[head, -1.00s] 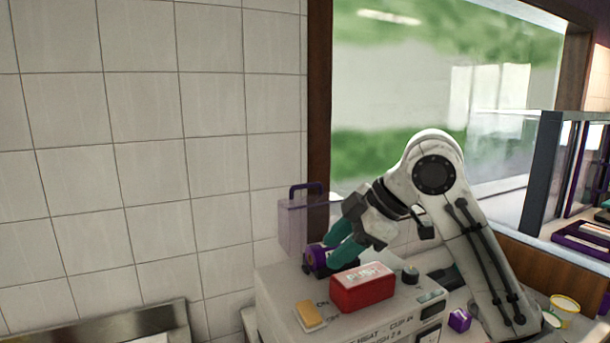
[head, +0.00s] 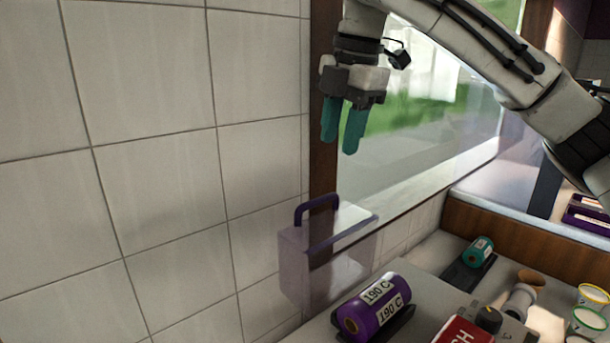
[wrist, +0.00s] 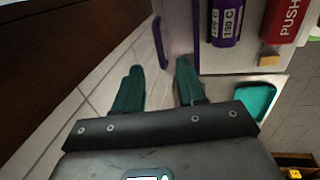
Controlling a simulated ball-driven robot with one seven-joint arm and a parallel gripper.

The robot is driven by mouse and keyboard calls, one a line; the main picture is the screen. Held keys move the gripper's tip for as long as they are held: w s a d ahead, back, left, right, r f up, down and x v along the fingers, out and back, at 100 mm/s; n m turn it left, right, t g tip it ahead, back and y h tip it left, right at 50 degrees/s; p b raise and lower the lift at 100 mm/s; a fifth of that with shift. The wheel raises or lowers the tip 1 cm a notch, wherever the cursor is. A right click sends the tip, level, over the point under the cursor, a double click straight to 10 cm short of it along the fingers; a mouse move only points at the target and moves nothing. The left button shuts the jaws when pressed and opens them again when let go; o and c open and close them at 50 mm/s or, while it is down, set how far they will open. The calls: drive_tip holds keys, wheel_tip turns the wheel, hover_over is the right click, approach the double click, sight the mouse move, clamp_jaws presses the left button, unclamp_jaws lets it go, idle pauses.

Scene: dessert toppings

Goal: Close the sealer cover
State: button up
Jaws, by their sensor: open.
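The sealer (head: 420,300) is a pale box in the lower right of the head view. Its clear purple-tinted cover (head: 325,265) stands raised at the machine's back left, with a dark purple handle (head: 316,207) on its top edge. A purple roll (head: 377,306) labelled 190 C lies on the sealer beside the cover, and also shows in the wrist view (wrist: 226,22). My gripper (head: 340,145) is open and empty, fingers down, above the handle and apart from it. In the wrist view my gripper (wrist: 158,68) has its teal fingers spread below the cover's purple edge.
A red push block (head: 463,332) and a dark knob (head: 488,319) sit on the sealer. A teal roll (head: 480,252) lies behind, with several cups (head: 590,322) at the right. A tiled wall (head: 150,170) stands left of the cover. A teal tray (wrist: 256,101) shows in the wrist view.

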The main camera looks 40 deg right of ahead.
sight(327, 196)
drive_tip(key=f, duration=0.3)
drive_tip(key=w+f, duration=0.1)
drive_tip(key=f, duration=0.3)
drive_tip(key=w+f+p, duration=0.1)
drive_tip(key=f, duration=0.2)
drive_tip(key=shift+w+d+f, duration=0.1)
drive_tip(key=shift+w+f, duration=0.05)
drive_tip(key=shift+w, duration=0.05)
clamp_jaws()
idle(0.5)
